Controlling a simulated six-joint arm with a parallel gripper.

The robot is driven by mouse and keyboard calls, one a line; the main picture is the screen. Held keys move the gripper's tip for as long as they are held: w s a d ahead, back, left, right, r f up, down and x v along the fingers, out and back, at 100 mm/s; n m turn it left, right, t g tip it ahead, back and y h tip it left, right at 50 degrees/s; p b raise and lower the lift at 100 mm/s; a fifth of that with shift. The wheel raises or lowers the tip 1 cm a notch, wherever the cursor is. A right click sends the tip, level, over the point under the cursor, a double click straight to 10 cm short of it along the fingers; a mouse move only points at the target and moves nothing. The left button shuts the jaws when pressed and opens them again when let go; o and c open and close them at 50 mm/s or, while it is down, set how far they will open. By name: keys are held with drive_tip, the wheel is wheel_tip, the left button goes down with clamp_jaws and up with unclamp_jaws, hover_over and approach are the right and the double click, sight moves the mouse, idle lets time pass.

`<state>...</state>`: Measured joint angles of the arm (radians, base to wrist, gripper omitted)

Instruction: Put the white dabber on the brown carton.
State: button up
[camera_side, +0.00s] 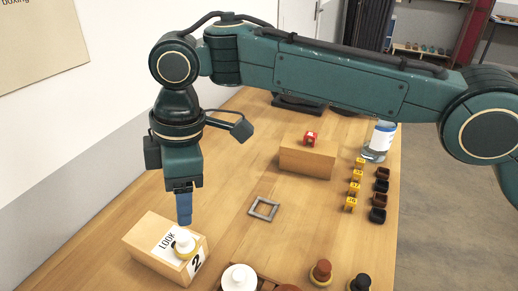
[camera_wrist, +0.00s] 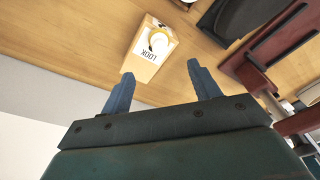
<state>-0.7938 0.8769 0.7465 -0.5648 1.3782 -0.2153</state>
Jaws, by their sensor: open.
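A light-brown carton (camera_side: 146,250) with a white label reading "LOOK" and a "2" stands at the front left of the table. A small white knobbed piece with a yellow band, which looks like the white dabber (camera_side: 184,243), stands on its top. In the wrist view the carton (camera_wrist: 143,68) and the white piece (camera_wrist: 158,41) lie beyond the fingertips. My gripper (camera_side: 184,222) is above the carton's back edge, pointing down, apart from the white piece. In the wrist view my gripper (camera_wrist: 158,78) is open with nothing between its blue fingers.
Another white round-topped piece (camera_side: 239,278) is in a brown tray at the front edge. A brown-topped piece (camera_side: 320,272) and a black one (camera_side: 361,283) stand right of it. A grey square frame (camera_side: 263,209) lies mid-table.

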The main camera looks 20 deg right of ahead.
drive_tip(key=shift+r, duration=0.1)
idle(0.6)
drive_tip(key=s+d+r+m+t, duration=0.1)
drive_tip(key=d+r+m, duration=0.45)
drive_tip(key=d, duration=0.75)
drive_tip(key=s+d+r+m+t, duration=0.1)
drive_tip(key=d+r+m, duration=0.2)
drive_tip(key=d+r, duration=0.8)
drive_tip(key=s+d+f+m+t, duration=0.15)
drive_tip(key=s+d, duration=0.25)
drive_tip(key=d, duration=0.4)
drive_tip(key=s+d+f+m+t, duration=0.1)
drive_tip(key=s+d+f+m, duration=0.15)
drive_tip(key=s+d, duration=0.35)
drive_tip(key=s+d+f+m+t+h, duration=0.1)
drive_tip(key=s+d+f+m, duration=0.4)
drive_tip(key=s+d, duration=0.5)
wheel_tip(320, 180, down, 2)
drive_tip(key=shift+s+d+h, duration=0.2)
drive_tip(key=shift+d+h, duration=0.05)
drive_tip(key=shift+h, duration=0.15)
